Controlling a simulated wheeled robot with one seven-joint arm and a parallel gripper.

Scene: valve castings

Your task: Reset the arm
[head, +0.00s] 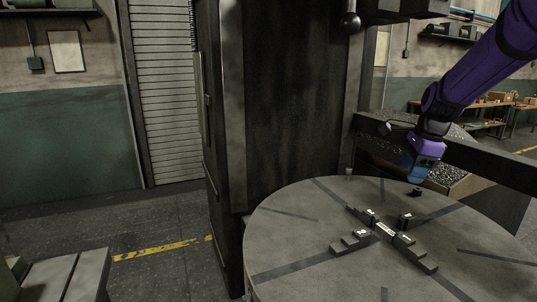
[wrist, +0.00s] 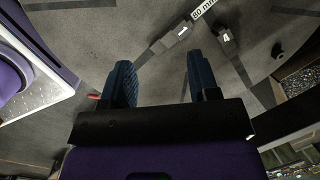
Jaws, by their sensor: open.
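My gripper (head: 416,174) is at the end of the purple arm, above the back right part of the round table (head: 290,222) in the head view. In the wrist view its two blue textured fingers (wrist: 162,72) stand apart with nothing between them. The table has dark radial slots. Dark stepped jaws (head: 352,243) sit around its middle, in front of my gripper, beside a white label (head: 385,229). The label reads "80 mm" in the wrist view (wrist: 203,9). No valve casting is seen on the table.
A small black knob (head: 415,192) stands on the table just below my gripper. A tall dark machine column (head: 290,100) rises behind the table. A dark rail (head: 480,170) and a bin of metal chips (head: 455,182) lie behind my gripper.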

